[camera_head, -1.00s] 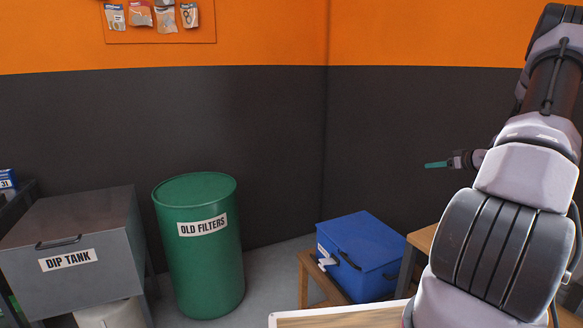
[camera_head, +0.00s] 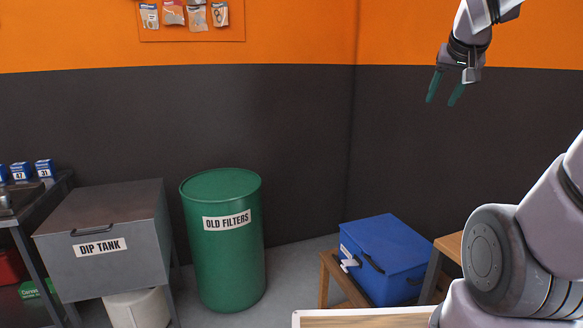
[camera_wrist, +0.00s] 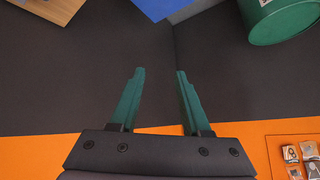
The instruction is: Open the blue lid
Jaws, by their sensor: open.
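The blue lid (camera_head: 386,240) is the top of a blue box (camera_head: 402,286) that sits on a low wooden stand at the right of the head view. The lid lies closed, with a dark handle (camera_head: 372,262) on its front and a white tap at the box's left. A corner of the blue box also shows at the top of the wrist view (camera_wrist: 158,6). My gripper (camera_head: 445,100) is open and empty, high in front of the dark wall, above and to the right of the box. Its two green fingers (camera_wrist: 158,90) are spread apart in the wrist view.
A green "OLD FILTERS" drum (camera_head: 224,262) stands left of the box, with a grey "DIP TANK" (camera_head: 110,250) further left. A wooden table (camera_head: 450,246) adjoins the box's right side. Bare floor lies between drum and box.

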